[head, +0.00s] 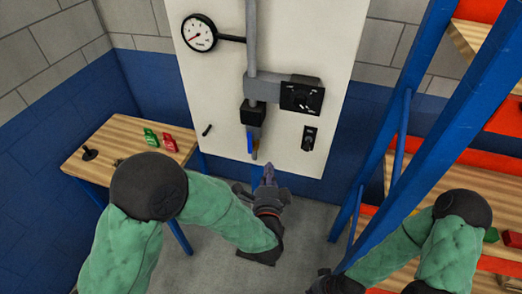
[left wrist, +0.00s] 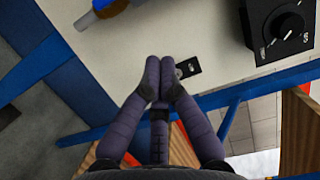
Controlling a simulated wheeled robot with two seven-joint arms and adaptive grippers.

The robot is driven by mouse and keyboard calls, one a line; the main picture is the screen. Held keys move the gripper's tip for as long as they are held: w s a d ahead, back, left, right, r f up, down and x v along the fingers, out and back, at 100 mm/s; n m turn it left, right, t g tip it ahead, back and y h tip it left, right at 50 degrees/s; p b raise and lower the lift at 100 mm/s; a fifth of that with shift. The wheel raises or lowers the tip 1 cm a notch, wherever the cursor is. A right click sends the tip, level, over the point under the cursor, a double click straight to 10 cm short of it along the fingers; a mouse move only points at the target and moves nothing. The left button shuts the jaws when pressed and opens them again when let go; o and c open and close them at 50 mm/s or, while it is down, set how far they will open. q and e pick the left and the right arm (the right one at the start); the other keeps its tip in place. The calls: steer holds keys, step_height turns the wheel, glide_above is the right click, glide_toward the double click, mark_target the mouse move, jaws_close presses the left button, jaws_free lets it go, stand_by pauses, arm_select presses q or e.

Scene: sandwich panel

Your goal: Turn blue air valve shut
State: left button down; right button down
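The blue air valve handle (head: 250,142) hangs down below a black block on the grey pipe of the white panel, next to a brass-coloured piece. In the left wrist view, part of the blue handle (left wrist: 113,4) shows at the top edge, left of the fingers. My left gripper (head: 268,172) is just below and to the right of the handle, apart from it. In the left wrist view its fingertips (left wrist: 158,68) are close together with nothing seen between them. My right gripper (head: 335,284) is a dark shape at the bottom edge, mostly cut off.
The panel (head: 215,85) also carries a gauge (head: 199,33), a black dial box (head: 301,96) and a small black switch (head: 309,138). A wooden table (head: 110,140) with green and red items stands left. A blue-framed shelf (head: 410,130) stands right.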

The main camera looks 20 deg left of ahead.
mark_target(251, 141)
arm_select(q)
steer(key=shift+w+a+b, duration=0.15)
steer(key=shift+w+a, duration=0.85)
steer(key=shift+w, duration=0.6)
steer(key=shift+w+a+b, duration=0.15)
steer(key=shift+w+a, duration=0.85)
steer(key=shift+w, duration=0.65)
steer(key=shift+w+a+b, duration=0.15)
steer(key=shift+w+a, duration=0.85)
steer(key=shift+w, duration=0.6)
steer(key=shift+w, duration=0.1)
